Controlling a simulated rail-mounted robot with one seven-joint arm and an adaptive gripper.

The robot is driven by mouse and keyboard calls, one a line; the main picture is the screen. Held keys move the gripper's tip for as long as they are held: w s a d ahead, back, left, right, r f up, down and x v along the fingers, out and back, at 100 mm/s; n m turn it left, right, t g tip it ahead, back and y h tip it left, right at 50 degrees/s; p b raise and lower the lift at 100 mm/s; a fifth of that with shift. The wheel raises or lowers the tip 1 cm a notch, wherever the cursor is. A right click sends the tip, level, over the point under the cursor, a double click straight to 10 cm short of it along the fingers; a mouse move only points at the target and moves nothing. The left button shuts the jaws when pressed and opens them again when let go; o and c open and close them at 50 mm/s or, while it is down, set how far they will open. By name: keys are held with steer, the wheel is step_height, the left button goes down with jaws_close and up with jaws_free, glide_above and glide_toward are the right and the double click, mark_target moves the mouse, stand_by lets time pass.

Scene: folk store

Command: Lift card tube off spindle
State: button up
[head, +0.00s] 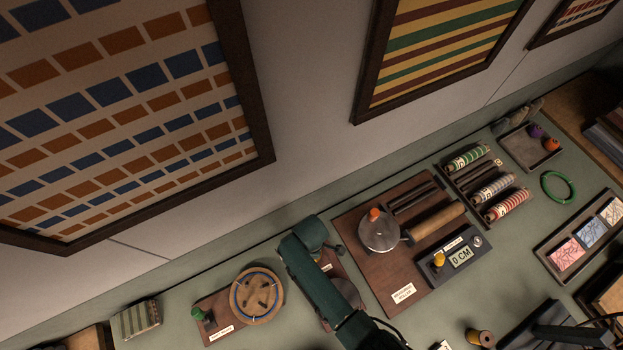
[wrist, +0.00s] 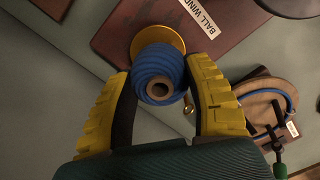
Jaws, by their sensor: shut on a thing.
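In the wrist view, the card tube (wrist: 159,88) shows as a tan ring with a dark hole, end on. A ball of blue yarn (wrist: 158,65) is wound around it. My gripper (wrist: 160,70) has its two yellow fingers on either side of the yarn, shut on the wound tube. A yellow disc (wrist: 158,36) lies behind the yarn, over the brown board labelled ball winder (wrist: 150,12). The spindle is hidden, so I cannot tell whether it is inside the tube. In the head view my arm covers the gripper and the tube.
In the head view, a round wooden piece with pegs and blue yarn (head: 257,295) stands left of my arm. A measuring roller board (head: 365,225) with a display box (head: 452,258) is to the right. A wooden spool (head: 480,337) is at the front.

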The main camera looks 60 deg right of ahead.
steer(key=shift+r+p, duration=3.25)
steer(key=shift+r, duration=0.25)
